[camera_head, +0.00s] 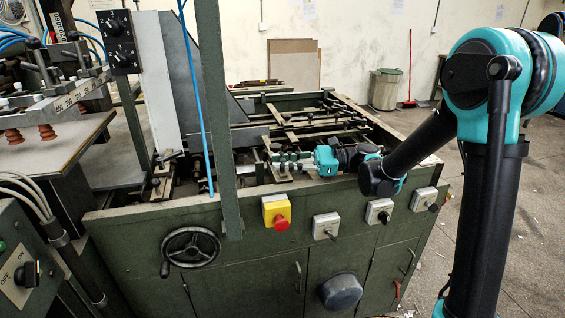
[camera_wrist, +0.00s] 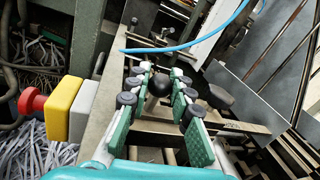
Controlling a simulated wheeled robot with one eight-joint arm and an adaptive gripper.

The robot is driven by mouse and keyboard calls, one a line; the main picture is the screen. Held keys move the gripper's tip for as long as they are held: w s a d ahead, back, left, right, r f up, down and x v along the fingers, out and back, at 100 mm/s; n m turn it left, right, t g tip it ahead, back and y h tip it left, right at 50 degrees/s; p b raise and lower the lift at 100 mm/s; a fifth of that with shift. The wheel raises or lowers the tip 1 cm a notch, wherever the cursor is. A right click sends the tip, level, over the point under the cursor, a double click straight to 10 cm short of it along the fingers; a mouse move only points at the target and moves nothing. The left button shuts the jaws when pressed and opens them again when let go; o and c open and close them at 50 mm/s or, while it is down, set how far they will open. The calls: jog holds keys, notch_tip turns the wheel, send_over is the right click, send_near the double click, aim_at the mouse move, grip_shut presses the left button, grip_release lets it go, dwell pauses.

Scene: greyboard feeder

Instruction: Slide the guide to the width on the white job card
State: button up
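My gripper (camera_head: 277,161) reaches in over the near side of the green machine frame (camera_head: 130,222). In the wrist view its two green fingers (camera_wrist: 161,75) stand apart, with a dark round knob (camera_wrist: 160,84) between them near the tips. Whether the fingers touch the knob cannot be told. A second dark knob (camera_wrist: 220,97) lies just right of the fingers, by a long metal bar (camera_wrist: 240,126). In the head view a numbered scale bar (camera_head: 66,102) is at the left. I cannot make out which part is the guide, and no white job card is readable.
A green post (camera_head: 217,110) and a blue hose (camera_head: 190,70) stand left of my gripper. On the front panel are a handwheel (camera_head: 190,249), a yellow box with a red button (camera_head: 277,212) and several switch boxes. Suction cups (camera_head: 47,132) hang at the left. Open floor (camera_head: 520,220) lies right.

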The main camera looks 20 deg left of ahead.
grip_shut()
jog(key=shift+w+a, duration=0.35)
jog(key=shift+w, duration=0.2)
jog(key=shift+w+a, duration=0.3)
jog(key=shift+w, duration=0.2)
jog(key=o, duration=0.7)
grip_release()
jog(key=shift+c, duration=0.2)
jog(key=shift+s, duration=0.1)
